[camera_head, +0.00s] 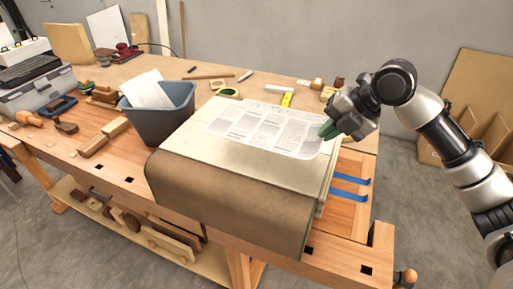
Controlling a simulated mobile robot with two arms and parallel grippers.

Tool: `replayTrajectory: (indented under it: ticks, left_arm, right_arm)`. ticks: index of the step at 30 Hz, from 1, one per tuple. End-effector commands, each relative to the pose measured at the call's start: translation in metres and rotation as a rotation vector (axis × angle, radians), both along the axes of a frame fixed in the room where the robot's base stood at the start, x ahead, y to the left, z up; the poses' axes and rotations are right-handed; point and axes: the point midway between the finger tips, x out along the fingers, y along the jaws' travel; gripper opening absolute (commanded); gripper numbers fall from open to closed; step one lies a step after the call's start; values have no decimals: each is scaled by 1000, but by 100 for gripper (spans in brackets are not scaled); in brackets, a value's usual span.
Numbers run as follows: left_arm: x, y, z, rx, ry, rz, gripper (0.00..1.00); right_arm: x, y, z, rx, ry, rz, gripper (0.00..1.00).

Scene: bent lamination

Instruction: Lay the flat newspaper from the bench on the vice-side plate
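The newspaper (262,128) is a flat printed sheet. It lies across the top of a pale, slab-like form (200,148) on the bench (110,155). A brown curved sheet (235,196) hangs down over the form's front side. My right gripper (327,131) is at the newspaper's right edge, with a green fingertip at or just above the paper. Its fingers are mostly hidden by its own body, so I cannot tell whether it grips the paper. My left gripper is out of view. I cannot tell which part is the vice-side plate.
A grey-blue bin (160,118) with white sheets stands just left of the form. Blue straps (349,188) lie at its right. A grey toolbox (38,88) and hand tools crowd the bench's left. A tape roll (228,93) and small blocks lie behind the newspaper.

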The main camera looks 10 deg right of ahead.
Motion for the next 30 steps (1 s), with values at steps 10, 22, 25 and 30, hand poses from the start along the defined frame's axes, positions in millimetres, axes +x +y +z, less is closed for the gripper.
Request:
replayTrajectory:
  ticks: [10,22,25,30]
  left_arm:
    - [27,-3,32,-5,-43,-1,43]
    - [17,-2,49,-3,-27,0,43]
    - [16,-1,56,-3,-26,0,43]
    - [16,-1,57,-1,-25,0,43]
  right_arm:
    - [56,54,-42,3,5,2,0]
    - [78,74,-78,0,5,0,0]
    - [78,74,-93,-1,6,0,0]
    - [78,74,-105,-1,1,1,0]
